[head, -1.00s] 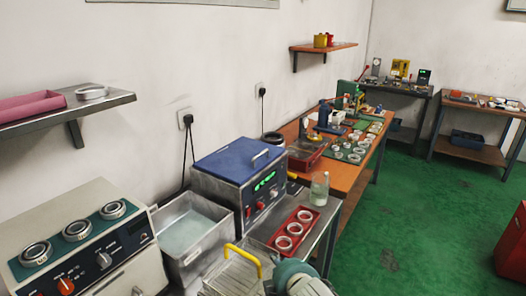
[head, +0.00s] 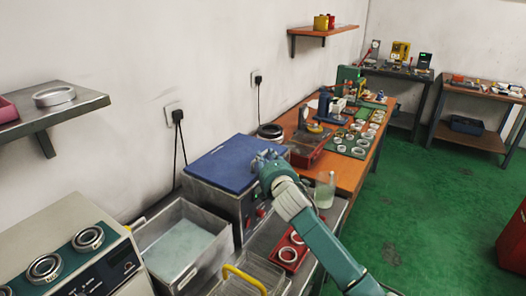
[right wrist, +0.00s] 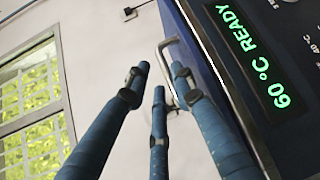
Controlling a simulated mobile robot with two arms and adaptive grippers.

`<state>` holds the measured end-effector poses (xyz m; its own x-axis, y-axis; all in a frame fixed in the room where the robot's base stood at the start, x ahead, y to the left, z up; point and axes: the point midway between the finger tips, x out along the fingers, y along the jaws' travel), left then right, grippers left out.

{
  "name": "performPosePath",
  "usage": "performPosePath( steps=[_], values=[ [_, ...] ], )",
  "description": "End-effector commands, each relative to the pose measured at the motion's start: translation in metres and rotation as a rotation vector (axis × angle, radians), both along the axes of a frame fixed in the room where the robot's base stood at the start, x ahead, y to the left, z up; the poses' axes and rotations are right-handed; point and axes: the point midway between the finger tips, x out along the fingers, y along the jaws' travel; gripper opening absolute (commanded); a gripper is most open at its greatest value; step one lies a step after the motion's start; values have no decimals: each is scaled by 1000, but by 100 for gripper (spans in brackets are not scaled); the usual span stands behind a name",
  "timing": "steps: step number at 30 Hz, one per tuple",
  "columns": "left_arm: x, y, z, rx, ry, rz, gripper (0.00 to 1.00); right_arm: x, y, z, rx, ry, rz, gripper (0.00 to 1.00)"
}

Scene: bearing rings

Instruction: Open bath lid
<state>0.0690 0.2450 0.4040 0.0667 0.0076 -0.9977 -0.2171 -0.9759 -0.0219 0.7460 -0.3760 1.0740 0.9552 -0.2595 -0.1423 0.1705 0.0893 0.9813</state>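The bath is a metal box with a dark front panel (head: 247,206) in the middle of the head view. Its flat blue lid (head: 215,166) lies closed on top. My right gripper (head: 266,156) is at the lid's right edge and hides the handle there. In the right wrist view the pale bar handle (right wrist: 163,48) stands just beyond the fingertips of the right gripper (right wrist: 157,84). Its fingers are spread and empty; I cannot tell whether any finger touches the handle. The green display (right wrist: 255,55) reads 60 °C READY. My left gripper is not in view.
An open metal tank (head: 185,245) with liquid stands left of the bath. A wire basket with a yellow handle (head: 243,279) is in front. A red tray with rings (head: 288,252) and a glass bottle (head: 325,190) are close to my right arm.

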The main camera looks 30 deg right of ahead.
Motion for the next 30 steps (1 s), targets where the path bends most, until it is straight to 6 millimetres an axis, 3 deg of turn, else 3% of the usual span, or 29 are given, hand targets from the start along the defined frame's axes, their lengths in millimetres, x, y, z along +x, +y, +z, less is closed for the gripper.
performPosePath(
  steps=[4, 13, 21, 25, 30],
  values=[
    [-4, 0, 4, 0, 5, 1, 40, 23, -6, -3, 2, 0, 0, 24],
    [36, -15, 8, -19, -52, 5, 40, 43, -10, -7, 2, 1, 2, 24],
    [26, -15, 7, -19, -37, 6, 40, 43, -11, -7, 1, 1, 1, 24],
    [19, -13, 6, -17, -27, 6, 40, 43, -11, -7, 1, 1, 1, 0],
    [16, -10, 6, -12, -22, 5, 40, 43, -11, -8, 3, 2, 1, 0]
  ],
)
